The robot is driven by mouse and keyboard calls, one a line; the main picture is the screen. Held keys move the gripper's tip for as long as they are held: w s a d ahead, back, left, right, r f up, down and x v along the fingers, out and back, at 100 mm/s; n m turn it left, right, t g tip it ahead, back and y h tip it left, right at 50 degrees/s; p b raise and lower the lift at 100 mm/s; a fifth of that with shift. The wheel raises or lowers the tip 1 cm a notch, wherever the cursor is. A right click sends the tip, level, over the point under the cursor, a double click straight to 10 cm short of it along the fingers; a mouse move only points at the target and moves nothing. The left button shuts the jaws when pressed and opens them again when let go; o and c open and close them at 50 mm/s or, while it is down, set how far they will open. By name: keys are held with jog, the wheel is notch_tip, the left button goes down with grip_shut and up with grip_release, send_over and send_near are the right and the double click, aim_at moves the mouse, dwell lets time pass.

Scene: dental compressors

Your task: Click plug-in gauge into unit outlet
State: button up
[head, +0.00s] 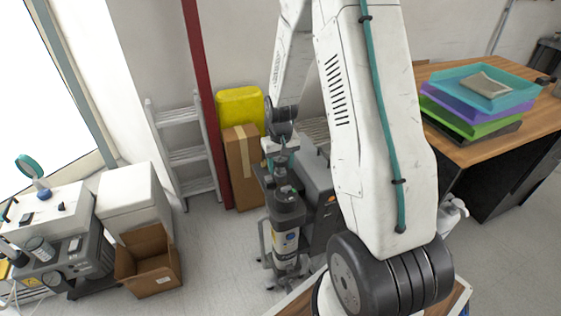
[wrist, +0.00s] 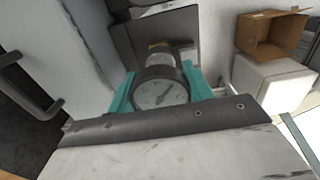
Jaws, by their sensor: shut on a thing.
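The plug-in gauge (wrist: 160,94) is a round dial with a pale face and dark rim, seen in the wrist view between the teal fingers of my gripper (wrist: 166,85). The gripper is shut on it. A metal and brass-coloured fitting (wrist: 160,57) shows just beyond the dial; whether it is joined to anything I cannot tell. In the head view my gripper (head: 282,150) is small and low over the grey compressor unit (head: 318,190), near a dark upright cylinder (head: 287,215). The unit's outlet cannot be made out, and the gauge is hidden or too small there.
A cardboard box (head: 242,165) and yellow case (head: 240,108) stand behind the unit, beside a ladder (head: 183,150). An open carton (head: 148,262) and white cabinet (head: 135,203) are at left. A wooden desk with stacked trays (head: 480,85) is at right. Floor left of the unit is clear.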

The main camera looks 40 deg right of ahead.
jog(key=shift+f, duration=0.2)
jog(key=o, duration=1.1)
notch_tip(320, 180, up, 8)
jog(key=shift+f, duration=0.1)
